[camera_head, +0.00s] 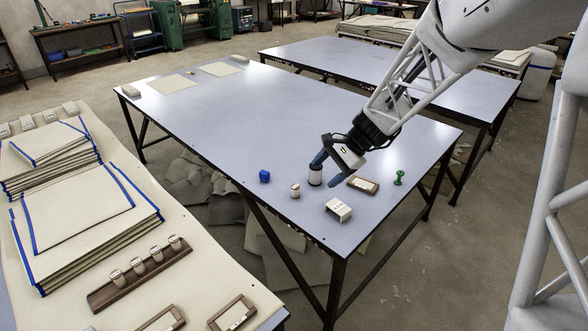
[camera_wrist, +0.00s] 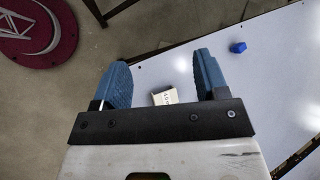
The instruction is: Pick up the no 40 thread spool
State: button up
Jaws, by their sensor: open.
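My gripper (camera_head: 340,168) is open above the front right of the blue-grey table; its blue fingers also show in the wrist view (camera_wrist: 157,78). A blue spool-like piece (camera_head: 264,176) is further left, and a green spool (camera_head: 399,177) stands to the right. No number is readable on any spool, so I cannot tell which is no 40. In the wrist view a cream marked object (camera_wrist: 164,97) shows between the fingers, partly hidden.
A white box (camera_head: 339,210) and a wood-framed card (camera_head: 363,184) lie near the gripper on the table (camera_head: 215,120). A rack (camera_head: 140,278) with several spools is on the left table. The middle of the blue-grey table is clear.

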jog(key=w+a+f+m+y, duration=0.1)
jog(key=w+f+m+y, duration=0.3)
jog(key=w+f, duration=0.8)
jog(key=m+t+y, duration=0.1)
jog(key=m+t, duration=0.2)
jog(key=m, duration=0.4)
send_near(296, 190)
jog(key=shift+w+a+f, duration=0.4)
jog(key=shift+a+f, duration=0.15)
jog(key=shift+f, duration=0.05)
jog(key=shift+w+a+f, duration=0.4)
jog(key=shift+a+f, duration=0.2)
jog(key=shift+x, duration=1.3)
jog(key=shift+w+x, duration=0.1)
jog(key=shift+x, duration=1.2)
jog(key=shift+w+x, duration=0.15)
jog(key=shift+x, duration=1.15)
jog(key=shift+d+f, duration=0.1)
jog(key=c, duration=1)
